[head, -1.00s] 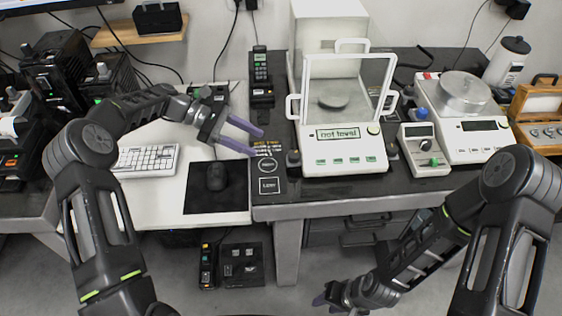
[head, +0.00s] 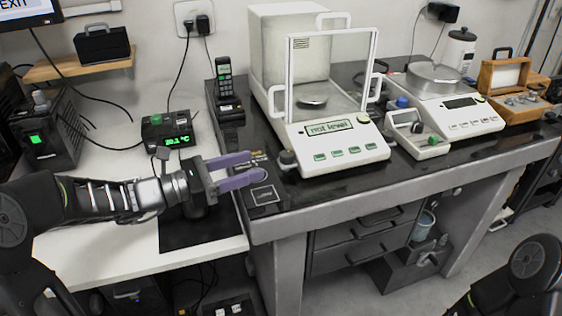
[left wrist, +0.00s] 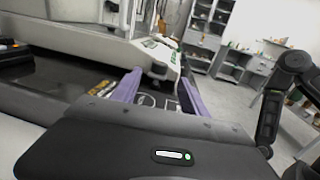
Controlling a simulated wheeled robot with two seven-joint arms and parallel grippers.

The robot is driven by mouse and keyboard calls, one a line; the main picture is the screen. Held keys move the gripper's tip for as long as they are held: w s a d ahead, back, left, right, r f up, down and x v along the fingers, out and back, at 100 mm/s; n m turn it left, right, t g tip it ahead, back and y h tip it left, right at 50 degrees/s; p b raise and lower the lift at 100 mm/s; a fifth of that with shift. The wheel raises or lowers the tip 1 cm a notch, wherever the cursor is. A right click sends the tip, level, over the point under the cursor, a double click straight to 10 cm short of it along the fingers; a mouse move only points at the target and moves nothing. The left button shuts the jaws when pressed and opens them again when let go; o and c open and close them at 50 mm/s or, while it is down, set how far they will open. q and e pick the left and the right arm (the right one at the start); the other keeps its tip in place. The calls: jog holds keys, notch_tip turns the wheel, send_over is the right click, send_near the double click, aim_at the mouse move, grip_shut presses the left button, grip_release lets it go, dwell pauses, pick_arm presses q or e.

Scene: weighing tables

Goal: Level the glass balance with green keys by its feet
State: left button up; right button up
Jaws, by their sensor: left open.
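The glass balance with green keys (head: 338,148) stands on the dark table in the middle of the head view. Its display (head: 328,127) reads "not level". A dark round foot (head: 287,158) shows at its front left corner. My left gripper (head: 259,167) is open and empty, left of that foot and apart from it, fingers pointing towards the balance. In the left wrist view the balance (left wrist: 100,42) is at upper left, beyond the open fingers (left wrist: 160,92). My right arm shows at the head view's lower right; its gripper is out of view.
A handset (head: 225,90) stands behind left. A temperature display (head: 178,139) and a mouse pad (head: 190,236) lie left.

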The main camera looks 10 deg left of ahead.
aim_at(287, 157)
pick_arm(q)
jog(key=shift+b+x, duration=0.5)
jog(key=shift+x, duration=3.4)
grip_shut()
